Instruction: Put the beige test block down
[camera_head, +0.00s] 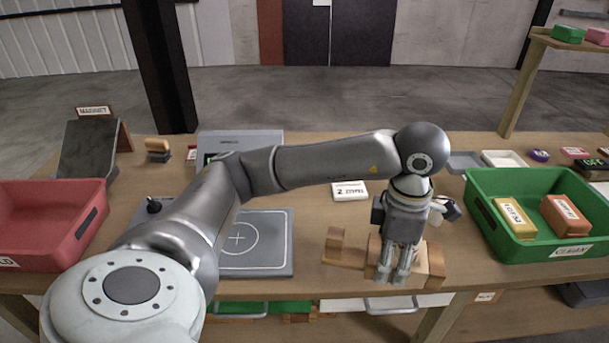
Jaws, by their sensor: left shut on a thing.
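My left gripper (394,277) points down in the centre right of the head view, over a wooden stand (344,258) near the table's front edge. It is shut on a light tan block, which I take for the beige test block (374,260). The fingers cover much of that block, and I cannot tell whether it rests on the stand. An upright wooden piece is at the stand's left end, and another wooden piece (436,263) shows right of the fingers. My right gripper is not in view.
A green tray (482,205) labelled CLEAN, right, holds a yellow block (515,219) and an orange-brown block (566,220). A red bin (40,225) stands left. A grey plate (262,262) with a circle mark is bare. A white label (349,191) stands behind my gripper.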

